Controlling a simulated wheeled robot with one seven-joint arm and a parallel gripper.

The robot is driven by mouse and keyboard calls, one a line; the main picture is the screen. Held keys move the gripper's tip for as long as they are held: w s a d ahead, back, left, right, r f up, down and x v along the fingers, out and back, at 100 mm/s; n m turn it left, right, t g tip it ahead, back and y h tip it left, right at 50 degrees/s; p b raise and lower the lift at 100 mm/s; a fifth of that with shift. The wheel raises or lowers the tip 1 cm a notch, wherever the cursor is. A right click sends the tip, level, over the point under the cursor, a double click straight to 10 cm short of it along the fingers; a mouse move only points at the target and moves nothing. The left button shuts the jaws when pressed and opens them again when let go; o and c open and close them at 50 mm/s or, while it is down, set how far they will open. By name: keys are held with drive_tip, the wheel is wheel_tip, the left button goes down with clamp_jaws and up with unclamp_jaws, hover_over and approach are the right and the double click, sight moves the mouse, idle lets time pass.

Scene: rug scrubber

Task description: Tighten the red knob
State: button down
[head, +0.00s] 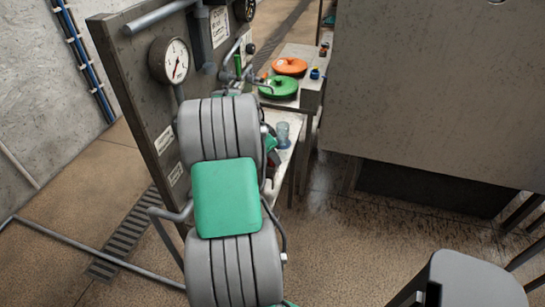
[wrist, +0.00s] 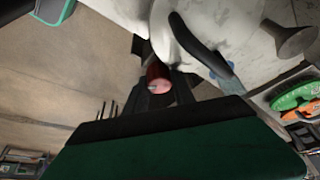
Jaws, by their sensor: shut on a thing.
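The red knob (wrist: 157,72) shows in the middle of the wrist view, small and partly covered by dark finger parts. My gripper (wrist: 158,88) is at it, with its dark fingers closed around the red piece. The knob's pinkish end faces the camera. What the knob is mounted on is hard to make out behind the fingers. In the head view my own arm covers most of the gripper, and the knob cannot be made out clearly there.
A grey panel with a pressure gauge (head: 175,60) stands left of my arm. A bluish cup (head: 283,134) stands close right of my arm. A grey chair (head: 468,280) is at lower right.

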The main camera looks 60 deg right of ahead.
drive_tip(key=c, duration=1.1)
unclamp_jaws()
drive_tip(key=shift+o, duration=0.2)
